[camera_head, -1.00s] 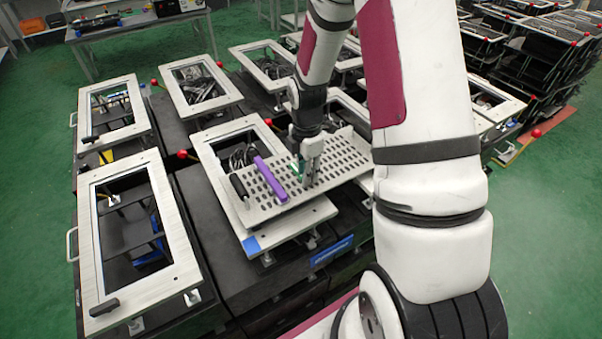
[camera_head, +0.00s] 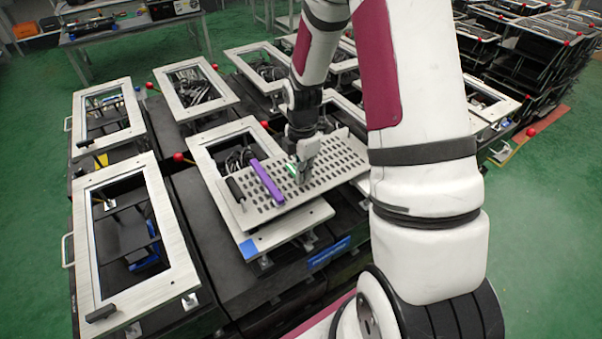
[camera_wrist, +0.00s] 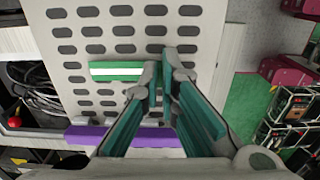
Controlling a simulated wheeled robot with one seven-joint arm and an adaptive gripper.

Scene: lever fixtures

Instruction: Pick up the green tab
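The green tab (camera_wrist: 104,71), with a pale stripe along it, lies on a perforated grey plate (camera_wrist: 85,15) in the wrist view. In the head view the tab (camera_head: 291,168) shows small beside my gripper (camera_head: 305,172). In the wrist view my gripper (camera_wrist: 162,74) has two green-padded fingers with a narrow gap and nothing visible between them. The left fingertip overlaps the tab's right end; I cannot tell whether they touch. The gripper is over the plate, right of the tab.
A purple bar (camera_head: 267,182) and a black handle (camera_head: 235,189) are on the plate's left part. The plate sits over a framed fixture (camera_head: 297,233). Similar framed fixtures with red-knobbed levers (camera_head: 178,157) stand around. Green floor (camera_head: 35,110) is clear at the left.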

